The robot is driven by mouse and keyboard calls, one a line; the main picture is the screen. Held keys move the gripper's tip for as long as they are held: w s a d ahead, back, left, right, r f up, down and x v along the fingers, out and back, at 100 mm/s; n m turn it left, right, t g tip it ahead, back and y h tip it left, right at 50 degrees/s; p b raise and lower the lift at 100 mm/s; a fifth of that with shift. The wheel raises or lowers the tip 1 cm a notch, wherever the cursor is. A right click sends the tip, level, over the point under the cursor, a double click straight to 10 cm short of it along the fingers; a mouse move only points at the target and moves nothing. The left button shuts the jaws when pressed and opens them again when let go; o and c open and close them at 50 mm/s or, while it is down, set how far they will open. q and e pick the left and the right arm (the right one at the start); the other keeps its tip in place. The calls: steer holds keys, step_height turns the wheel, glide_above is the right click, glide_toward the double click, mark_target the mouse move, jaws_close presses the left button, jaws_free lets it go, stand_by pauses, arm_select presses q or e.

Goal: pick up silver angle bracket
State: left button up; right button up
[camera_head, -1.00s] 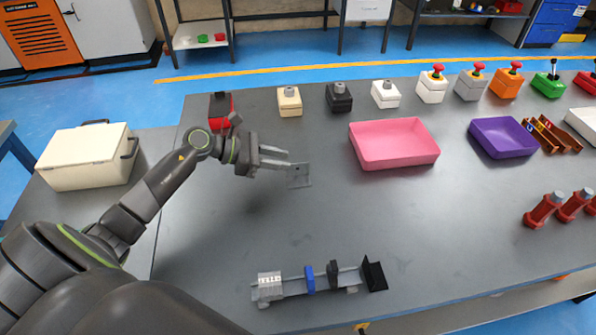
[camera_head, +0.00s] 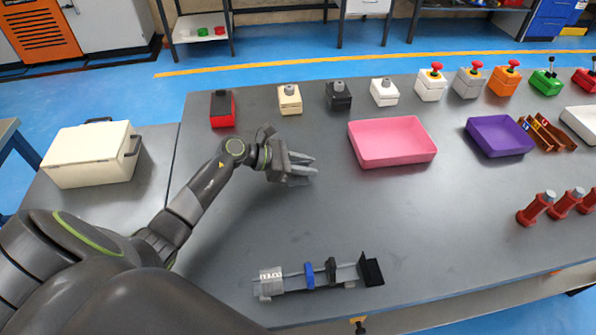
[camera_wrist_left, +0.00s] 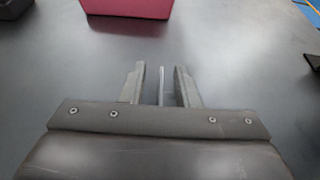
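The silver angle bracket (camera_wrist_left: 162,84) shows in the left wrist view as a thin upright plate between the two fingers, with a small part of its base beside it. There are gaps between the plate and both fingers. In the head view the bracket (camera_head: 297,182) is mostly hidden by the fingers. My left gripper (camera_head: 312,166) is open and low over the table, its fingers around the bracket; it also shows in the left wrist view (camera_wrist_left: 161,72). My right gripper is not in view.
A pink tray (camera_head: 392,158) stands to the right of the gripper, a purple tray (camera_head: 500,152) farther right. A red and black box (camera_head: 222,122) and other button boxes line the back. A clamp-like fixture (camera_head: 292,284) lies at the front. The table between is clear.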

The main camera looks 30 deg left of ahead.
arm_select(q)
steer(key=shift+c, duration=0.5)
jaws_close()
